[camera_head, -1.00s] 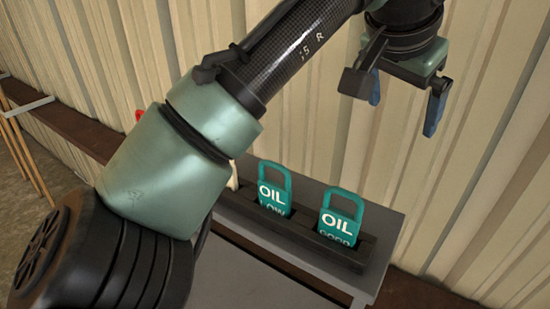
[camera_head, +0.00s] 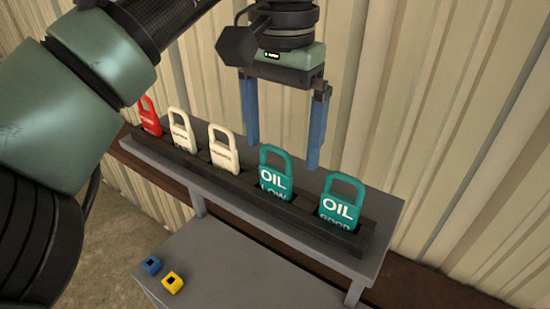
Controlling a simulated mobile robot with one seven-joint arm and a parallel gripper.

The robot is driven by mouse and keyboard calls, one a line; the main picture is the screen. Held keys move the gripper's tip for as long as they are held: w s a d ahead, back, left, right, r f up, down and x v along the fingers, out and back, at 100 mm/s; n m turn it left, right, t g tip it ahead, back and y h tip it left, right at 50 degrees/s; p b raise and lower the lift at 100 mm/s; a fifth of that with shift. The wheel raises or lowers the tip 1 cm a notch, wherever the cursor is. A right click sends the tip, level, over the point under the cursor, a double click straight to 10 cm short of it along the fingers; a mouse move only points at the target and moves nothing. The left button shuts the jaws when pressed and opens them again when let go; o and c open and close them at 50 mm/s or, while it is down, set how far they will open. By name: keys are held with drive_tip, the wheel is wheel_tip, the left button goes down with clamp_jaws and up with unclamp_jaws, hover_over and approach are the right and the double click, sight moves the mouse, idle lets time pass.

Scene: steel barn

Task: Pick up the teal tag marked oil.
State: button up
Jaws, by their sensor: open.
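Two teal tags marked OIL stand upright in a dark slotted rack (camera_head: 205,172). The left teal tag (camera_head: 274,180) reads OIL with LOW below it. The right teal tag (camera_head: 341,207) reads OIL with a partly hidden word below it that looks like GOOD. Each has a loop handle on top, and their lower ends are hidden in the rack. My gripper (camera_head: 283,156) is open and empty, with its blue fingers pointing down. In the picture its fingertips are by the left tag's handle; they appear apart from both tags.
A red tag (camera_head: 149,116) and two cream tags (camera_head: 181,130) (camera_head: 223,150) stand farther left in the rack, which sits on a grey shelf (camera_head: 384,233). A blue block (camera_head: 151,265) and a yellow block (camera_head: 173,282) lie on a lower grey surface (camera_head: 235,275). A corrugated wall (camera_head: 410,110) rises behind.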

sight(276, 168)
drive_tip(key=f, duration=0.1)
drive_tip(key=f+p, duration=0.1)
drive_tip(key=f, duration=0.1)
drive_tip(key=f+p, duration=0.1)
drive_tip(key=shift+a+f, duration=0.25)
drive_tip(key=shift+a, duration=0.15)
drive_tip(key=shift+d+f, duration=0.1)
drive_tip(key=shift+f, duration=0.35)
drive_tip(key=shift+c, duration=0.3)
drive_tip(key=c, duration=1.4)
